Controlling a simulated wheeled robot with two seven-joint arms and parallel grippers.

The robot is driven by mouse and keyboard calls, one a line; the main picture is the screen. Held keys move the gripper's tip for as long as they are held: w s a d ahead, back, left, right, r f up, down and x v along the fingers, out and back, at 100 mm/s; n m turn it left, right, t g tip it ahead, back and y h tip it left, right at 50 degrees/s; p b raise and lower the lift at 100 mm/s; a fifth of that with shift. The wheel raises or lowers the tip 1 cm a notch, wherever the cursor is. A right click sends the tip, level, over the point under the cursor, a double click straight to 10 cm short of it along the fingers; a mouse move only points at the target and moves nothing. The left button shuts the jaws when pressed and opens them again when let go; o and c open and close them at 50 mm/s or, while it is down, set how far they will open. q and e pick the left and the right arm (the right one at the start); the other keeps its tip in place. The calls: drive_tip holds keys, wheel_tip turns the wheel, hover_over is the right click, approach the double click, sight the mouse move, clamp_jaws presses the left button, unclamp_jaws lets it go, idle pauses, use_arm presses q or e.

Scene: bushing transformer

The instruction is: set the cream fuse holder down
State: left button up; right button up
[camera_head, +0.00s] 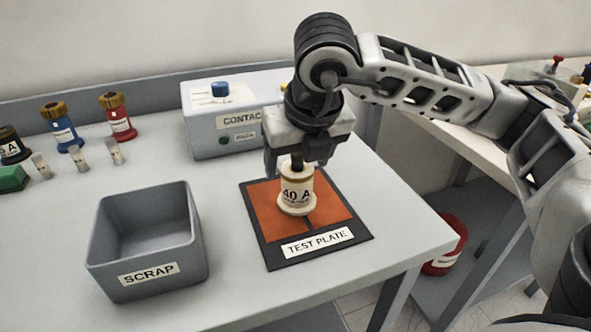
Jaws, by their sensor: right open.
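The cream fuse holder (297,192), labelled "40 A", stands upright on the orange test plate (265,222). The plate has a dark border and a "TEST PLATE" label at its front. My right gripper (296,165) is directly above the holder, pointing down, with its jaws open around the holder's dark top. The gripper hides part of that top. I cannot tell whether a finger touches it. My left gripper is not in view.
A grey scrap bin (147,272) stands left of the plate. A contact tester box (215,130) is behind it. Blue (62,128), red (118,118) and black (12,147) holders, small fuses and a green block (12,178) are at the left. The table's front right is clear.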

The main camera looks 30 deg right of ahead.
drive_tip(key=v, duration=0.7)
drive_tip(key=shift+r, duration=0.2)
drive_tip(key=shift+s, duration=0.1)
